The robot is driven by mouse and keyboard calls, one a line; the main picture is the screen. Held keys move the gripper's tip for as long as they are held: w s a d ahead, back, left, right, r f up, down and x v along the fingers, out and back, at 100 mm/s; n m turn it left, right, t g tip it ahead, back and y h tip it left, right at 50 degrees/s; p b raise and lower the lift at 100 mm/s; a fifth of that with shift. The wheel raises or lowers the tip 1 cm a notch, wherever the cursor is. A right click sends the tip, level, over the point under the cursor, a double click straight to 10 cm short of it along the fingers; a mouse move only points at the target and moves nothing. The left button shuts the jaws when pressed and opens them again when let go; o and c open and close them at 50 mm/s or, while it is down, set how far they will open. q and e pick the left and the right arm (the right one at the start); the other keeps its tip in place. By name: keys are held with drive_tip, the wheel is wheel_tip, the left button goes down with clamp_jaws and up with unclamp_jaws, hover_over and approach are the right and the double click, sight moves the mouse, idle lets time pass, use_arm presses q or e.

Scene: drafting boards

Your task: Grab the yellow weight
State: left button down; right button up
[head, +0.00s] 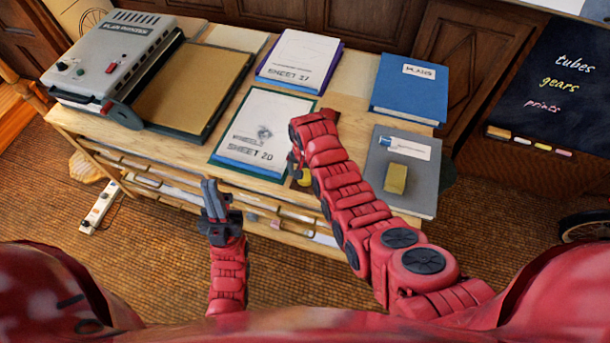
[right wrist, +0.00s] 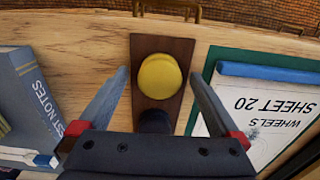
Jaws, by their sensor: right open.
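The yellow weight (right wrist: 159,75) is a round knob-like piece on a dark brown wooden plate (right wrist: 172,48) on the desk top. In the head view only a bit of the weight (head: 305,178) shows beside my right arm, near the desk's front edge. My right gripper (right wrist: 158,80) is open, its fingers spread to the left and right of the weight with gaps on both sides. In the head view my right gripper (head: 294,168) is mostly hidden by its own arm. My left gripper (head: 213,186) is in front of the desk, its fingers close together and empty.
On the desk (head: 345,75) lie the Sheet 20 pad (head: 252,130), the Sheet 27 pad (head: 300,58), a blue book (head: 408,85) and a grey book (head: 410,160) with a yellow block (head: 396,179) on it. A grey machine (head: 112,58) stands at the left.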

drive_tip(key=shift+c, duration=0.2)
clamp_jaws()
drive_tip(key=shift+r, duration=0.2)
idle(0.5)
